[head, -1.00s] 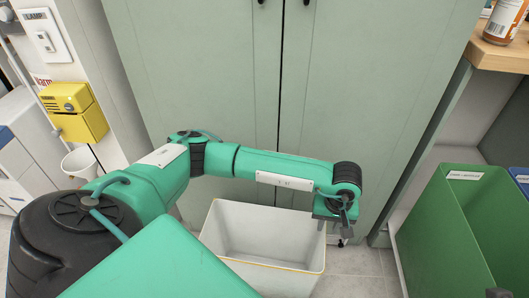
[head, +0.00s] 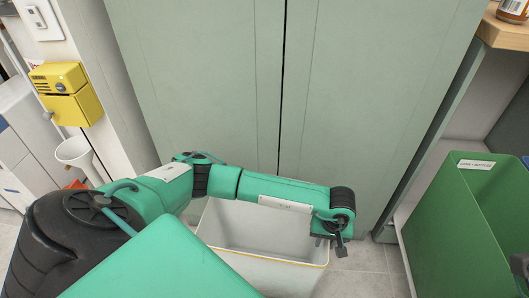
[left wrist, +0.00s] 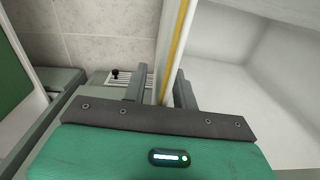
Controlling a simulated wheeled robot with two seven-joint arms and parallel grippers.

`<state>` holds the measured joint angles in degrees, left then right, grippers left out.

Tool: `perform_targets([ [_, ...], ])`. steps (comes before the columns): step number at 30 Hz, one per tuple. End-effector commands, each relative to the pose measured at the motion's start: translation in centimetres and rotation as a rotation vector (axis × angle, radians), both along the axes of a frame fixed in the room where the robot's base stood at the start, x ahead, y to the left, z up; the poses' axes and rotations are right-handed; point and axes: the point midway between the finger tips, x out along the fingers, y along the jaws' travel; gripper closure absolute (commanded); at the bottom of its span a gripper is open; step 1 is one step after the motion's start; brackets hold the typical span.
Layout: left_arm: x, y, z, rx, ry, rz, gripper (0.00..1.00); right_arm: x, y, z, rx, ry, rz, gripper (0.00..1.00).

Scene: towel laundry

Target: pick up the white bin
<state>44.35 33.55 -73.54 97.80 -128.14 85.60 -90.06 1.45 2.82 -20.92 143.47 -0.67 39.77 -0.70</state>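The white bin (head: 262,271) stands upright on the floor in front of the green cabinet, with a yellow line along its rim. My left arm crosses over its far side. My left gripper (head: 336,246) is at the bin's right rim, pointing down. In the left wrist view the left gripper (left wrist: 160,92) is open, with one finger on each side of the bin's wall (left wrist: 176,45); a gap shows between the fingers and the wall. A dark part at the right edge of the head view may be my right gripper (head: 520,265); its fingers are not clear.
The tall green cabinet (head: 210,80) stands close behind the bin. A darker green bin (head: 455,230) stands at the right below a wooden shelf (head: 505,32). A yellow box (head: 65,92) hangs on the left wall. Bare floor (head: 360,270) shows between the bins.

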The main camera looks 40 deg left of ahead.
Motion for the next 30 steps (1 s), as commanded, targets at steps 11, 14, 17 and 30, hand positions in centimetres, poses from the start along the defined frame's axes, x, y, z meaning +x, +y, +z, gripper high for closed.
perform_targets([
  [11, 0.04, 0.0, -0.06, 0.0, -0.001, 0.0, 0.97, 0.0, 0.03, 0.08, 0.0, -0.001, 0.001, 0.69],
  [14, 0.03, 0.01, -0.05, 0.0, -0.001, 0.0, 1.0, -0.02, 0.03, 0.08, 0.0, -0.001, 0.001, 0.69],
  [17, 0.03, 0.01, -0.05, 0.0, -0.001, 0.0, 1.0, -0.03, 0.03, 0.09, 0.0, -0.001, 0.001, 0.69],
  [30, 0.04, 0.0, -0.04, 0.0, -0.001, 0.0, 1.0, -0.03, 0.01, 0.07, 0.0, -0.001, 0.001, 0.69],
])
